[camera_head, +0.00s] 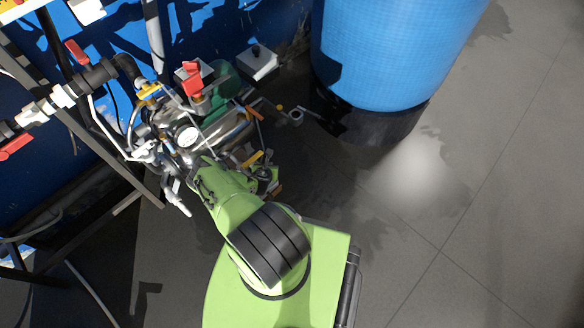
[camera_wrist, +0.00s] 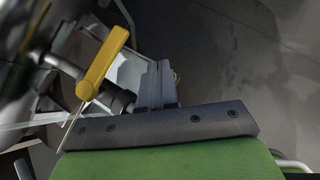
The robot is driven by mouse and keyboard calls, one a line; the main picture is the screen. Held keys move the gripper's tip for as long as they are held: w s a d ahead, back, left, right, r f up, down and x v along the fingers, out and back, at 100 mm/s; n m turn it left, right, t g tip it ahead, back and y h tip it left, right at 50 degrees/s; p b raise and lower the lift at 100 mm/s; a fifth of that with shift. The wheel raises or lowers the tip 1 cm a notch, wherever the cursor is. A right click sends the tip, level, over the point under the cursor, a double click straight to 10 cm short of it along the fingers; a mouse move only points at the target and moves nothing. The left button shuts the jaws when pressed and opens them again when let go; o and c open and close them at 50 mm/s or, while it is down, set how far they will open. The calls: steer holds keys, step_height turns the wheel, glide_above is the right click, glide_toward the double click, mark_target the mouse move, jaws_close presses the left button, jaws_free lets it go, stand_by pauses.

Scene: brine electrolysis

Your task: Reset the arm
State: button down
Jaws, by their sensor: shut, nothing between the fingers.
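My green arm reaches from the bottom of the head view up to a cluster of pipes and valves, with its end close among them. My gripper (camera_wrist: 157,84) shows in the wrist view as two grey fingers closed together, with nothing between them. In the head view I cannot clearly make out the gripper among the fittings. A yellow valve handle (camera_wrist: 103,62) stands just left of the fingers in the wrist view. I cannot tell whether the fingers touch the pipework behind them.
A pressure gauge (camera_head: 188,136) and red-handled valves (camera_head: 192,78) crowd around my arm's end. A dark metal frame (camera_head: 110,145) stands at the left. A large blue tank (camera_head: 395,50) stands at the upper right. The grey floor (camera_head: 480,230) at the right is open.

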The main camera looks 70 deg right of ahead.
steer(key=s+a+r+p, duration=0.3)
steer(key=s+r, duration=0.2)
steer(key=r, duration=0.1)
steer(key=shift+r, duration=0.35)
steer(key=shift+s, duration=0.1)
